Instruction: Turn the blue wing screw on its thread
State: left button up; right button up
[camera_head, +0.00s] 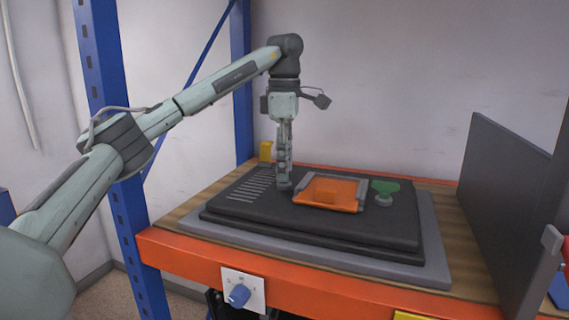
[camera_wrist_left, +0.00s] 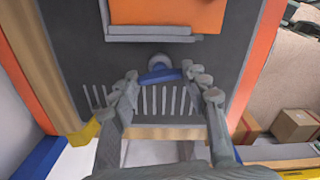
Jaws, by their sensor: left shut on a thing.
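The blue wing screw (camera_wrist_left: 160,75) lies between the fingertips of my left gripper (camera_wrist_left: 161,80) in the left wrist view, beside a round grey part. The fingers are closed against its two ends. In the head view my left gripper (camera_head: 284,182) points straight down onto the dark panel (camera_head: 250,218), left of the orange board, and hides the blue wing screw. How far the screw sits on its thread cannot be told. A green wing screw (camera_head: 385,188) stands on the panel to the right of the orange board.
The orange board (camera_head: 330,192) sits in a grey frame on the panel, close to my left gripper. Slots (camera_head: 250,185) lie left of it. A tall dark screen (camera_head: 500,205) stands at right. A blue knob (camera_head: 239,295) is on the bench front. A yellow object (camera_head: 265,151) stands behind.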

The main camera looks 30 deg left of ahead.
pick_arm(q)
jog(key=n, duration=0.5)
jog(key=shift+s+f+n, duration=0.1)
jog(key=shift+f+n, duration=0.1)
jog(key=shift+n, duration=0.1)
jog(key=n, duration=1)
jog(key=shift+n, duration=0.4)
jog(key=n, duration=1.5)
jog(key=shift+f, duration=0.1)
jog(key=n, duration=0.5)
jog(key=shift+n, duration=0.4)
jog(key=n, duration=0.4)
jog(key=shift+n, duration=0.3)
